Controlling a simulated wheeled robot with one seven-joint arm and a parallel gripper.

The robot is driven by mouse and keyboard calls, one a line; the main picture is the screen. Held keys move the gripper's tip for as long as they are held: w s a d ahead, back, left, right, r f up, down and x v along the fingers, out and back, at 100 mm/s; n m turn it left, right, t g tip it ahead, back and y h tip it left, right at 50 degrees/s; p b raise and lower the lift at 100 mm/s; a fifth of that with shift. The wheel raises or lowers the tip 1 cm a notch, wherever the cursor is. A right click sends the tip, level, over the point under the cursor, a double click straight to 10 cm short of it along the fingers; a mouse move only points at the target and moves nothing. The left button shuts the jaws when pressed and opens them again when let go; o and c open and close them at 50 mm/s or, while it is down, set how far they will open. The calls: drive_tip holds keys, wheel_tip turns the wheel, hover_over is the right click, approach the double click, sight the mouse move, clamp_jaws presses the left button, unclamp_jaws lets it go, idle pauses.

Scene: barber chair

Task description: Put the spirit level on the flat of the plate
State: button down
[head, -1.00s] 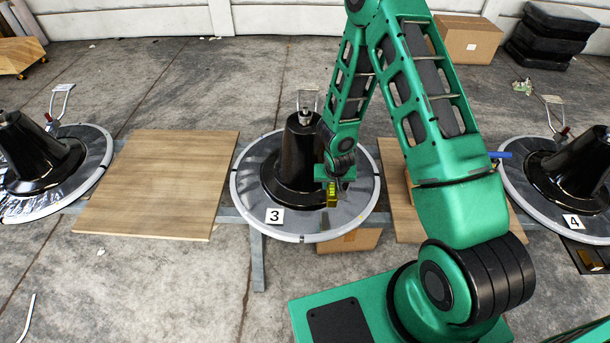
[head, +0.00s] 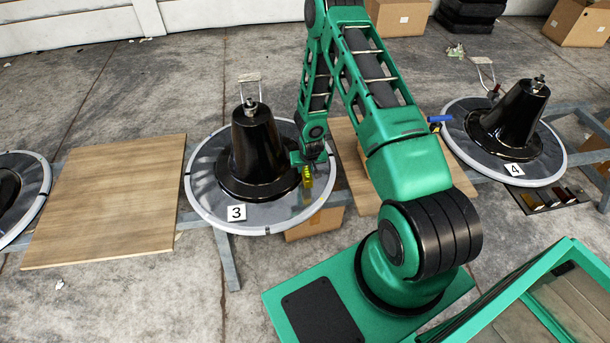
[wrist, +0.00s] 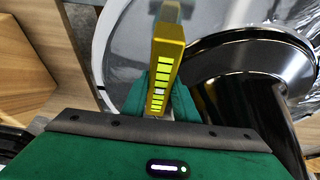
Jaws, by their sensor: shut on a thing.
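My gripper (head: 309,158) is shut on the yellow spirit level (head: 307,178), which hangs below the fingers in the head view. In the wrist view the level (wrist: 155,62) stands out between my green fingers (wrist: 160,98), with bright yellow-green marks on its near face. The round grey plate (head: 205,190) with a pale rim carries the black cone (head: 255,145) and a card marked 3 (head: 236,212). The level is over the plate's right part, beside the cone. I cannot tell whether it touches the plate.
A wooden board (head: 105,200) lies left of the plate, and another (head: 350,165) lies right, partly behind my arm. A second plate with a cone, marked 4 (head: 514,169), is farther right. A cardboard box (head: 315,222) is below the plate's front edge.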

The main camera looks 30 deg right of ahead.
drive_tip(key=shift+f, duration=1.95)
drive_tip(key=c, duration=1.4)
unclamp_jaws()
drive_tip(key=shift+f, duration=0.1)
drive_tip(key=v, duration=1.2)
